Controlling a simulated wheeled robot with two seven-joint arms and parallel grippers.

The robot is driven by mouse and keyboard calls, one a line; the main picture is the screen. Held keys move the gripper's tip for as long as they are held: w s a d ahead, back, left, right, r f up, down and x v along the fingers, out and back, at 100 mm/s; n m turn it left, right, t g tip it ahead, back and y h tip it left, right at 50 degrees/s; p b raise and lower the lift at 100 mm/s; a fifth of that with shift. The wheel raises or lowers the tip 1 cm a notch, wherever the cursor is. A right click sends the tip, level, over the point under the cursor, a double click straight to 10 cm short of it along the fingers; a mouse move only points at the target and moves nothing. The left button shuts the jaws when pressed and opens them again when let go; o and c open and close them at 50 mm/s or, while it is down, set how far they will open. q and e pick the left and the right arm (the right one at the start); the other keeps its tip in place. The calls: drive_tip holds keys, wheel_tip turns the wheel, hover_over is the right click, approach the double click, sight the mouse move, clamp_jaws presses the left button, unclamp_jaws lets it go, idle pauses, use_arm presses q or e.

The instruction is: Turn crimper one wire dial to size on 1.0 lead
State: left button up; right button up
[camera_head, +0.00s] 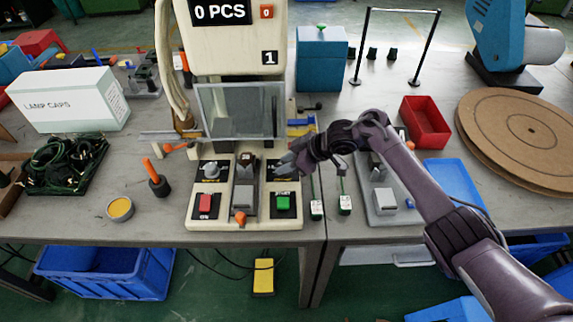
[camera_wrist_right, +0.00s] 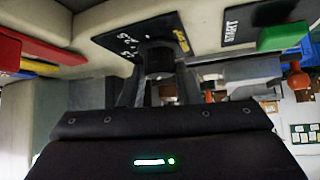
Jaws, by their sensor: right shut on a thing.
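Crimper one (camera_head: 238,60) is the cream machine with a "0 PCS" display and a "1" label, in the middle of the head view. My right gripper (camera_head: 284,166) reaches in from the right over the dial plate at the right of its panel. In the right wrist view, the black dial plate (camera_wrist_right: 135,38) carries white size marks, only partly readable. My right gripper's fingers (camera_wrist_right: 158,88) are shut on the dark dial knob (camera_wrist_right: 159,62), one on each side. The knob's pointer and exact setting cannot be read. My left gripper is not in view.
A green START button (camera_head: 283,203) sits just in front of the dial plate. A grey knob (camera_head: 211,171) and a red button (camera_head: 205,203) are at the panel's left. Two green-topped tagged pieces (camera_head: 345,204) lie right of the crimper. A red bin (camera_head: 425,122) stands behind my arm.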

idle(0.3)
drive_tip(key=o, duration=1)
drive_tip(key=v, duration=0.7)
drive_tip(key=shift+s+d+r, duration=0.1)
drive_tip(key=shift+d+r, duration=0.1)
drive_tip(key=shift+d, duration=0.1)
